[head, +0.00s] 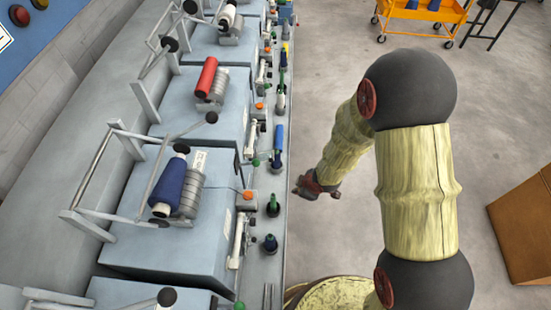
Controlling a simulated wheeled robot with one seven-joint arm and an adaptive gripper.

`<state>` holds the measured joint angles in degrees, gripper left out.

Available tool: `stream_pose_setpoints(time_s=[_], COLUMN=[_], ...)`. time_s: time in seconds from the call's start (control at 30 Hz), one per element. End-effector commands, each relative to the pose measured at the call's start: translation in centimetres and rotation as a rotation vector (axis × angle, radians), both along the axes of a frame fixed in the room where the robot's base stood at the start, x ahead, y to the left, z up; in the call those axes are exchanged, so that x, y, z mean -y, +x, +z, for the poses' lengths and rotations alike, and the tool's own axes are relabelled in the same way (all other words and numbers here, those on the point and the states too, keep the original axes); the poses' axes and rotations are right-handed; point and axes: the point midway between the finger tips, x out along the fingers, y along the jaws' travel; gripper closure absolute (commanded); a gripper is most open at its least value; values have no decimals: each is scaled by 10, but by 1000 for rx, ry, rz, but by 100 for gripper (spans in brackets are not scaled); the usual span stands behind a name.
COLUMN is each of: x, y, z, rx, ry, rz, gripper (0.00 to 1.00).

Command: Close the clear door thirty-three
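My gripper (319,186) is small and dark red at the end of my arm. It hangs over the floor just right of the spinning frame's front edge, apart from the machine. I cannot tell whether its fingers are open or shut, and I see nothing in it. The spinning frame (183,225) is a row of grey-blue units on the left. One unit carries a dark blue spool (168,187) beside a grey roller and a white label (199,161), too small to read. I cannot pick out a clear door or the number thirty-three.
A red spool (206,77) and a white spool (226,17) sit on farther units. Bobbins, such as a blue one (279,137), stand along the front edge. A brown box (525,228) is at the right and an orange cart (424,12) at the back.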

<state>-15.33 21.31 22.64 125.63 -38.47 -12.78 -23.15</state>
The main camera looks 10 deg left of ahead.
Motion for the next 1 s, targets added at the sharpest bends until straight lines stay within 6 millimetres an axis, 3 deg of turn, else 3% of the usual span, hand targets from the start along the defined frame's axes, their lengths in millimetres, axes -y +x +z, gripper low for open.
stream_pose_setpoints(time_s=[0.1,0.2,0.37,0.67,0.9,1.0], x=[-32,-50,-62,-80,-101,-107], y=[21,29,35,51,70,82], z=[16,28,35,-1,-39,-46], rx=[107,172,220,218,218,222], ry=[80,129,156,151,152,152], rz=[126,200,250,253,252,250], gripper=[100,100,100,100,100,100])
